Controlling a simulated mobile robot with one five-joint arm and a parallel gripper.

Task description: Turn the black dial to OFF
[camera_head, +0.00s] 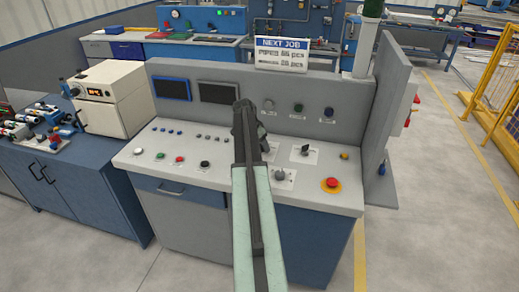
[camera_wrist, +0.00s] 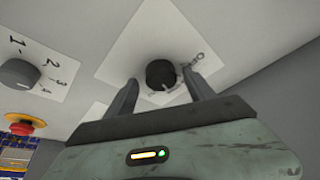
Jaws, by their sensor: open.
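The black dial (camera_wrist: 161,73) sits on a white plate in the wrist view, with a small pale mark on its near side. My gripper (camera_wrist: 160,77) is open, with one finger on each side of the dial. I cannot tell whether either finger touches it. In the head view my gripper (camera_head: 254,136) is over the console top, and it hides the dial.
A grey numbered dial (camera_wrist: 19,74) and a red stop button (camera_wrist: 25,125) are to the left in the wrist view. The console (camera_head: 215,178) carries several small buttons and another black knob (camera_head: 305,149). An upright panel with more knobs stands behind my gripper.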

